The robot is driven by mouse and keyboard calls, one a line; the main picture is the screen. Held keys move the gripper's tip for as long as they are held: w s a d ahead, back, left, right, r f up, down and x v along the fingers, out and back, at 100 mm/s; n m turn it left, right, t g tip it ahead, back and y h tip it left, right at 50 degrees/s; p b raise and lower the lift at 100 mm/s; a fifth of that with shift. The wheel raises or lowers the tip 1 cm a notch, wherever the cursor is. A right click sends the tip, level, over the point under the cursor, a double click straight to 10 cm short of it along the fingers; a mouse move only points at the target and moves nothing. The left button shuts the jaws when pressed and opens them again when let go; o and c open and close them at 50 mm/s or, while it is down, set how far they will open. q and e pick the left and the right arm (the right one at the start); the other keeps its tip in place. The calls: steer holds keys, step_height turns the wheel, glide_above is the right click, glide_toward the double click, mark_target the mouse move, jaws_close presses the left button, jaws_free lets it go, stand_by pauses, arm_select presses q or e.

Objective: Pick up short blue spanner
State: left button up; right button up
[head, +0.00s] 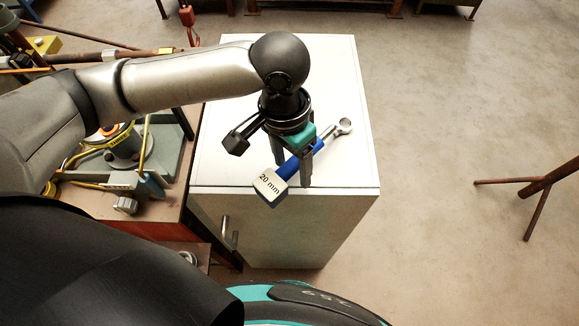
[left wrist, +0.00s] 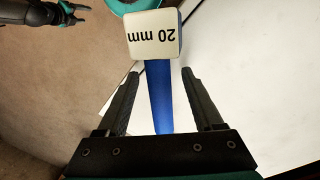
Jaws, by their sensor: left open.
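The blue spanner (head: 290,167) lies on the white cabinet top near its front edge. It has a blue handle, a silver ring end pointing to the back right and a white block marked "20 mm" (head: 270,186) at the near end. My left gripper (head: 292,168) is open above it, with one finger on each side of the handle. In the left wrist view the blue handle (left wrist: 160,95) runs between the two open fingers (left wrist: 161,74); I cannot tell whether they touch it. My right gripper (left wrist: 79,13) shows small at the top left there, its fingers apart and empty.
The white cabinet (head: 235,135) top is otherwise clear. A bench with a vise-like metal fixture (head: 125,150) and pipes stands to its left. A rusty metal stand (head: 535,185) is on the floor at right. Open floor lies between.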

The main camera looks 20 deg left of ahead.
arm_select(q)
jaws_close()
stand_by(0.4)
stand_by(0.4)
